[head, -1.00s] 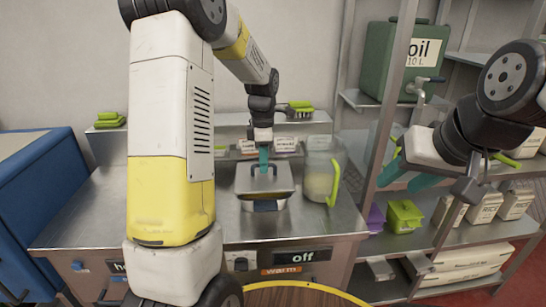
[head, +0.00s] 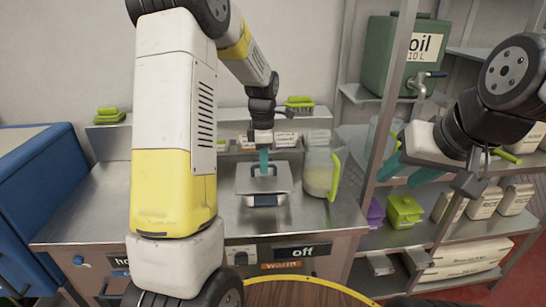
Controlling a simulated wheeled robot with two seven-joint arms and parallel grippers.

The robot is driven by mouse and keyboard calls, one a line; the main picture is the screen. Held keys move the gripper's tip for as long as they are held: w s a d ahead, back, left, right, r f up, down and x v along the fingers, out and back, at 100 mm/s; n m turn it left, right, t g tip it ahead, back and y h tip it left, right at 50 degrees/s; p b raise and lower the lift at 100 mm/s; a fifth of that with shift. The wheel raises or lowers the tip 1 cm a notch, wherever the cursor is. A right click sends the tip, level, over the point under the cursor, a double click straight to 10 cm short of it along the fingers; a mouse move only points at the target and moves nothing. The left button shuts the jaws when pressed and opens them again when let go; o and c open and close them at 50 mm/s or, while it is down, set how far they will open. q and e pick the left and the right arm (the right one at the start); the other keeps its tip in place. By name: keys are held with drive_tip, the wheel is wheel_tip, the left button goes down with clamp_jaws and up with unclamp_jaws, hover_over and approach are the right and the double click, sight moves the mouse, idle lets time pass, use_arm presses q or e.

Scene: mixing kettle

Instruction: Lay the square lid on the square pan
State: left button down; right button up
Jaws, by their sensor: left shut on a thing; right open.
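The square lid (head: 264,182), a grey metal plate with a handle on top, is in the middle of the head view over the steel counter. My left gripper (head: 264,168) points down with teal fingers and is shut on the lid's handle. The square pan (head: 264,201) shows only as a rim and front side below the lid; the lid hides the rest. The lid is over the pan, and I cannot tell whether it touches all round. My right gripper (head: 398,168) is open and empty at the right, in front of the shelves.
A clear pitcher (head: 320,175) with a green handle stands close to the right of the pan. The steel counter (head: 95,220) is clear at the left. A green oil can (head: 395,62), a green bin (head: 404,210) and several cartons fill the right shelves.

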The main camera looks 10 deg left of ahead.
use_arm(q)
drive_tip(key=shift+f, duration=0.2)
drive_tip(key=c, duration=0.9)
unclamp_jaws()
drive_tip(key=shift+r, duration=3.55)
